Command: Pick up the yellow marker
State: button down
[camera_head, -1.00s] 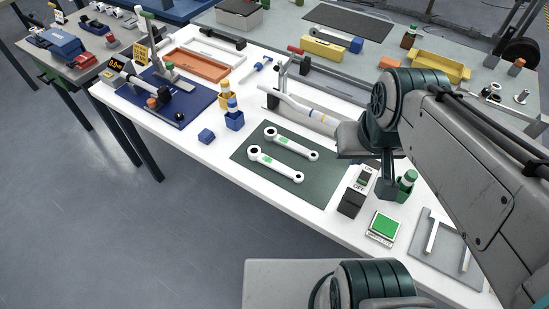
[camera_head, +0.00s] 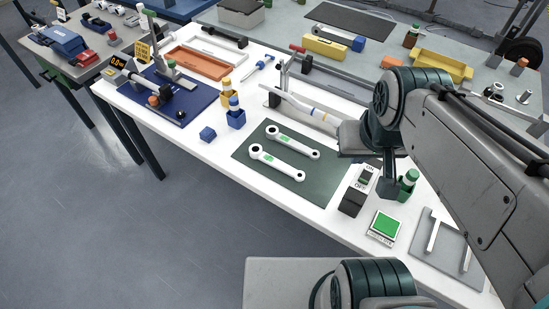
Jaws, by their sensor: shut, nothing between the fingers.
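A slim yellow marker-like item with an orange top (camera_head: 226,91) stands upright near the middle of the white table. Just in front of it, another upright item with a yellow middle and blue cap (camera_head: 235,103) sits in a blue block (camera_head: 235,119). I cannot tell for sure which one is the yellow marker. My arm (camera_head: 455,150) comes in from the right and bends over the table's right part. Neither yellow item is touched by any visible part of my arm.
Two white wrenches lie on a dark green mat (camera_head: 252,182). A small blue cube (camera_head: 208,134) is on the front edge side. A blue base (camera_head: 190,112) with a test rig stands left.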

aim_at(228, 85)
jog(key=u, duration=1.85)
jog(key=i, duration=1.85)
jog(key=z, duration=2.85)
